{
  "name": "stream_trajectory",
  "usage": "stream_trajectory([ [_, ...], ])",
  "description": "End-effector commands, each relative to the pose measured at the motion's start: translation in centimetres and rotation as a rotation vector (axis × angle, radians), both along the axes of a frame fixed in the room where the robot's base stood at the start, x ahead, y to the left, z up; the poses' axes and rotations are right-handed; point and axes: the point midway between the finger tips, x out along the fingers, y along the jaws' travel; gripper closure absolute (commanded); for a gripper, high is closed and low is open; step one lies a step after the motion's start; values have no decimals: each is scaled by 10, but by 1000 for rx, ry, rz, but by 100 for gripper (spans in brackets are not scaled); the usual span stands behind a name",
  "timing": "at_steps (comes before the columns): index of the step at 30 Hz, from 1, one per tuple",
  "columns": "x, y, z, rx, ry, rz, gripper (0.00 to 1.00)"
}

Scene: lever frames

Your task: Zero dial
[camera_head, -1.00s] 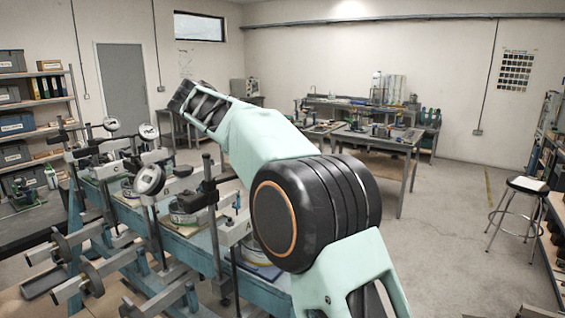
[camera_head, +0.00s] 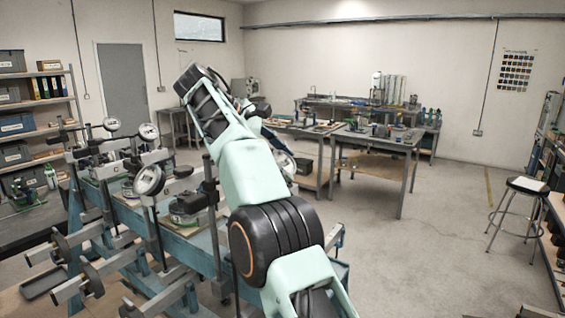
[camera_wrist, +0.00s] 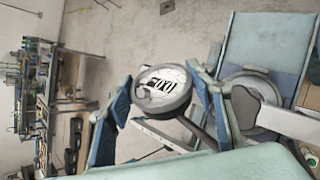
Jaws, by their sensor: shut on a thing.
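A round dial gauge (camera_wrist: 158,90) with a dark rim and a light face shows in the wrist view. A dark stem runs from the gauge down to the right. In the head view my arm hides most of the gripper and the held gauge. Three other dial gauges, a near one (camera_head: 150,179), a middle one (camera_head: 149,132) and a far one (camera_head: 111,124), stand left of my arm.
The gauges stand along a blue bench frame (camera_head: 185,246) with weighted levers (camera_head: 88,280) sticking out at the front left. A work table (camera_head: 375,137) stands behind, and a stool (camera_head: 517,205) at the right. The floor between is clear.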

Motion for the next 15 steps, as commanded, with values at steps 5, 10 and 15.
stream_trajectory([
  [5,0,-2,3,-1,-6,-5,75],
  [10,0,-2,2,-1,-4,-5,75],
  [15,0,-1,2,1,-2,-3,40],
])
